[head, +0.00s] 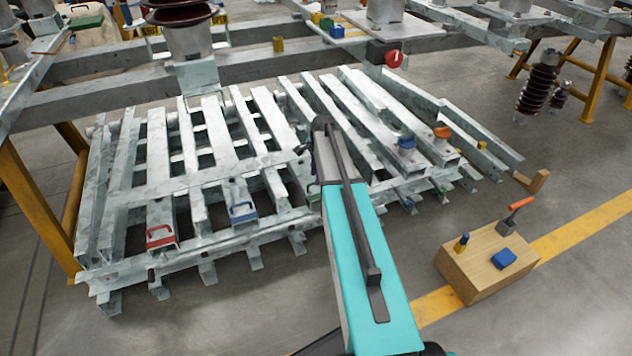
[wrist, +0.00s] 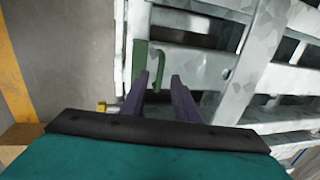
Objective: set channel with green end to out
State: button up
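In the wrist view a green end piece (wrist: 140,62) with a green loop handle (wrist: 154,72) sits at the end of a grey metal channel. A small green patch (head: 313,192) shows beside the arm at the rack's front edge, partly hidden.
Other channel ends carry a red handle (head: 160,237), a blue handle (head: 241,212) and orange (head: 442,132) and blue (head: 406,143) pieces. A wooden block (head: 480,268) with tools stands on the floor at the right. A red knob (head: 394,59) is on the frame above. Floor between rack and block is clear.

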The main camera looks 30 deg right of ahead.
jog(key=shift+w+f+b, duration=0.15)
jog(key=shift+f, duration=0.55)
jog(key=shift+w+f+b, duration=0.1)
jog(key=shift+f+b, duration=0.05)
jog(key=shift+f, duration=0.5)
grip_shut()
